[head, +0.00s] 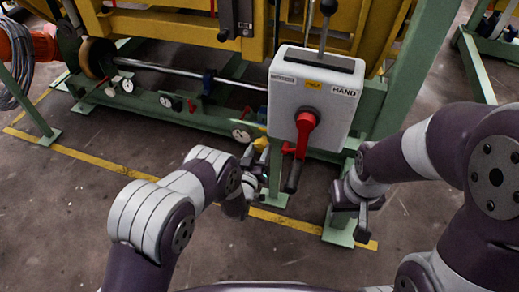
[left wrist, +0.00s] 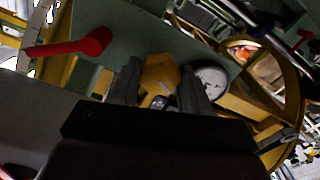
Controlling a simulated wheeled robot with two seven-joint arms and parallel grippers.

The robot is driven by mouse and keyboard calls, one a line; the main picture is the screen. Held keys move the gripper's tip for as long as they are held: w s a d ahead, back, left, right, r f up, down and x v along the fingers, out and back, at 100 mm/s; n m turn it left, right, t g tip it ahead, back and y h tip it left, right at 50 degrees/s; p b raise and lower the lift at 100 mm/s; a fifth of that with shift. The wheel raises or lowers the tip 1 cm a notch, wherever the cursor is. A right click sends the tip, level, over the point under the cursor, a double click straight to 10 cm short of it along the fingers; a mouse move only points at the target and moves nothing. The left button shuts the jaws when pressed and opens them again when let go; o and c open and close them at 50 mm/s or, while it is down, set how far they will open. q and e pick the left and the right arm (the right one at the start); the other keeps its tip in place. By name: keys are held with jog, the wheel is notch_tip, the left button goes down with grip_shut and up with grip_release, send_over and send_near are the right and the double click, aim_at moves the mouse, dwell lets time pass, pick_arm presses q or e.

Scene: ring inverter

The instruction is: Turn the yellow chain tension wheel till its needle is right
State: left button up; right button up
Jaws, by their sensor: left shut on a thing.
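The yellow wheel (head: 261,143) sits low on the green frame, left of the grey control box, mostly hidden by my left gripper in the head view. In the left wrist view the yellow wheel (left wrist: 158,76) is between the two dark fingers of my left gripper (head: 256,160), which is shut on it. A white dial (left wrist: 212,80) is just right of the fingers in the wrist view; the dial (head: 241,134) also shows in the head view. Its needle is too small to read. My right gripper (head: 357,212) hangs empty beside the green post; its finger gap is unclear.
The grey control box (head: 313,95) with a red handle (head: 304,130) stands right above my left gripper. A red lever (left wrist: 75,45) is left of the wheel in the wrist view. Other small dials (head: 166,102) line the green rail. The floor in front is clear.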

pick_arm(q)
jog(key=m+p, duration=0.1)
jog(key=m, duration=0.4)
jog(key=shift+a+m, duration=0.1)
jog(key=shift+m, duration=0.2)
jog(key=m, duration=0.5)
jog(key=shift+p, duration=0.4)
jog(key=m, duration=0.6)
jog(key=shift+a+r+p, duration=0.1)
jog(key=shift+p, duration=0.3)
jog(key=m, duration=0.5)
jog(key=shift+p, duration=0.3)
jog(key=shift+m, duration=0.3)
jog(key=o, duration=1.1)
jog(key=shift+c, duration=0.2)
